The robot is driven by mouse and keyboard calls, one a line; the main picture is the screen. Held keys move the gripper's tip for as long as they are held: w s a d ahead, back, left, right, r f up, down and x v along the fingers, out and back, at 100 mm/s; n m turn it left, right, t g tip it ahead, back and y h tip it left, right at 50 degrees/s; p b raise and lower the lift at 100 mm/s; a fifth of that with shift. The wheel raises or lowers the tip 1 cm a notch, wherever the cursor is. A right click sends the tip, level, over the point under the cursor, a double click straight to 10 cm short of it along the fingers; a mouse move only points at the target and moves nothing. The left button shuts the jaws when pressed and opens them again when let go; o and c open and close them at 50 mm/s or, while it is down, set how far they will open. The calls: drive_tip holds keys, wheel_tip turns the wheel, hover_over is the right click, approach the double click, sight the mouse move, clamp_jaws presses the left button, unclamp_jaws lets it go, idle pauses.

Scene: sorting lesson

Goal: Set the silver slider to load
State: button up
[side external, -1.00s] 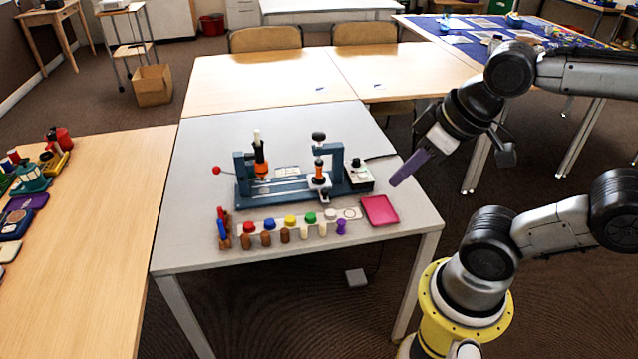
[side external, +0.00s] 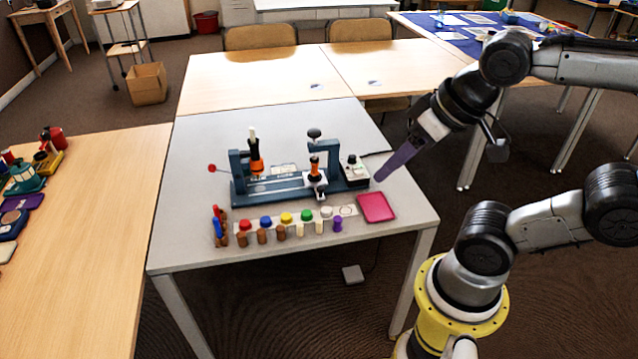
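A blue bench device (side external: 275,195) stands on the grey table, with a long rail along its base. A small silver slider (side external: 317,182) appears to sit at the rail's right part, below an upright orange-and-black piece (side external: 314,166). Its markings are too small to read, so I cannot tell which position is load. My gripper (side external: 380,178) has purple fingers that point down and left. The fingertips are to the right of the device, beside its control box (side external: 354,171), and look apart from the slider. The fingers overlap from this side, so their opening is hidden.
A pink tray (side external: 376,208) lies below my fingertips. A row of coloured caps and pegs (side external: 286,226) stands in front of the device. A red-knobbed lever (side external: 212,169) sticks out at the device's left. The grey table's left part (side external: 185,215) is clear.

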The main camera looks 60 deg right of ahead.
drive_tip(key=w+r+m, duration=0.3)
drive_tip(key=m+g, duration=0.6)
drive_tip(key=m, duration=0.7)
hover_over(321, 187)
wheel_tip(321, 187, down, 20)
wheel_tip(321, 187, down, 14)
drive_tip(key=shift+r, duration=0.25)
clamp_jaws()
